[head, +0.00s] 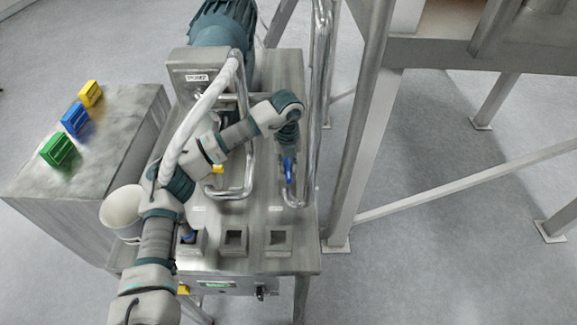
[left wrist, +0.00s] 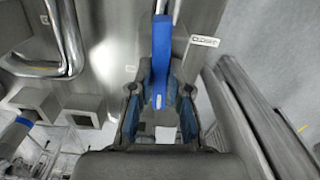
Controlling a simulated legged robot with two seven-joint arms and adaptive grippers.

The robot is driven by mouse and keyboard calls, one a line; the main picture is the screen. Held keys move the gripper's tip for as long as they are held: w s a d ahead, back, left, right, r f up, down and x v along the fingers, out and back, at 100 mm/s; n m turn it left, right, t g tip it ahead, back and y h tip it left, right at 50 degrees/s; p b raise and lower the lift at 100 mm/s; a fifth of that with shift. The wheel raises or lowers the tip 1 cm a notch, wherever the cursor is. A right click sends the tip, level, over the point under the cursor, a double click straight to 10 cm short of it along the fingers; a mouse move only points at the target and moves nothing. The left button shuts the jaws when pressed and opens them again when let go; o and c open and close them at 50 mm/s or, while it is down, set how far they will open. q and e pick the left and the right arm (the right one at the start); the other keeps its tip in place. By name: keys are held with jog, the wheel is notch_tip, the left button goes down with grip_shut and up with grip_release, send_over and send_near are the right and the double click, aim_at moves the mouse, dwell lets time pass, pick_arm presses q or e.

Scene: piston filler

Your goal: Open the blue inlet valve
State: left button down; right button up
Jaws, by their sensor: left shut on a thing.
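The blue inlet valve handle (head: 288,172) is on the steel pipework at the right side of the machine. In the left wrist view the long blue handle (left wrist: 161,50) runs up from between the fingers. My left gripper (head: 287,153) reaches it from above, and its two fingers (left wrist: 160,112) are on either side of the handle's near part, shut on it. A small white label (left wrist: 204,41) is right of the handle; its text is hard to read. The valve body is mostly hidden by the gripper. My right gripper is not in view.
Steel pipes (head: 322,90) and a frame leg (head: 362,130) stand close right of the valve. Square holders (head: 279,240) line the machine's front edge. Yellow, blue and green blocks (head: 60,150) lie on the left cabinet, with a white bucket (head: 121,207) nearby.

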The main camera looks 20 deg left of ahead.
aim_at(287, 164)
pick_arm(q)
jog(key=shift+w+a+r+m, duration=0.15)
jog(key=shift+m, duration=0.35)
jog(key=c, duration=1.2)
grip_release()
jog(key=shift+o, duration=0.4)
jog(key=shift+w+f, duration=0.2)
notch_tip(287, 164, up, 12)
jog(key=shift+f, duration=0.15)
